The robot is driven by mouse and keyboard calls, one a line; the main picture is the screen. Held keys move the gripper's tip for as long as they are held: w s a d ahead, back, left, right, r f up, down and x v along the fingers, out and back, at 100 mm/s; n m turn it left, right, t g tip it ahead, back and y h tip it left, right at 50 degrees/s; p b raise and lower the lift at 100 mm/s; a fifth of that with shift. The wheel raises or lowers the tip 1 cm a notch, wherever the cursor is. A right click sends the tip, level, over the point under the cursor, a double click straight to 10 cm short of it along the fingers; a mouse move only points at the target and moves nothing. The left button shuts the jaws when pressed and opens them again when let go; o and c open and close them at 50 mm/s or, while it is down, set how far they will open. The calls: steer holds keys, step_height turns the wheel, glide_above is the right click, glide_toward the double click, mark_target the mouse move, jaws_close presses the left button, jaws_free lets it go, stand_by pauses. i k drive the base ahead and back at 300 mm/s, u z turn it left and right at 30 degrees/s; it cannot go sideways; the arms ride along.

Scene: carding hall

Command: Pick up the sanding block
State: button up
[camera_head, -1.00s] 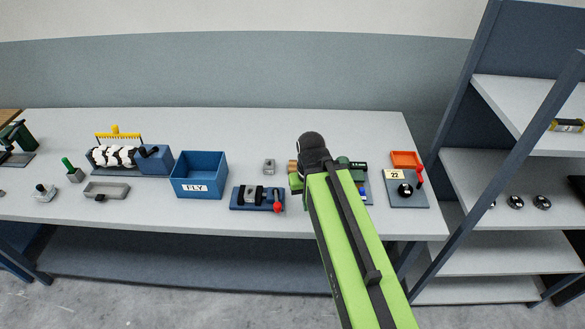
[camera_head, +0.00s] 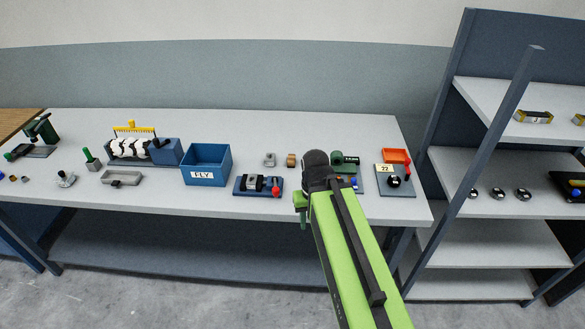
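A small brown block (camera_head: 291,160) stands on the grey bench (camera_head: 235,125), just behind and left of my arm's end. It may be the sanding block, but it is too small to be sure. My gripper (camera_head: 301,212) is at the bench's front edge, in front of the brown block and apart from it. My own arm hides most of the gripper, so its opening cannot be seen. Nothing held shows.
A blue FLY bin (camera_head: 207,166), a blue fixture with a red knob (camera_head: 257,185) and a small grey piece (camera_head: 269,160) lie left of my arm. A board with an orange tray (camera_head: 396,180) lies right. A shelf rack (camera_head: 500,160) stands at the right.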

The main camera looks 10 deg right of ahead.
mark_target(291, 157)
steer(key=u, duration=5.95)
steer(key=i, duration=0.15)
steer(key=z, duration=2.75)
steer(key=k, duration=1.6)
steer(key=z, duration=1.65)
steer(key=i, duration=1.7)
steer(key=u, duration=0.1)
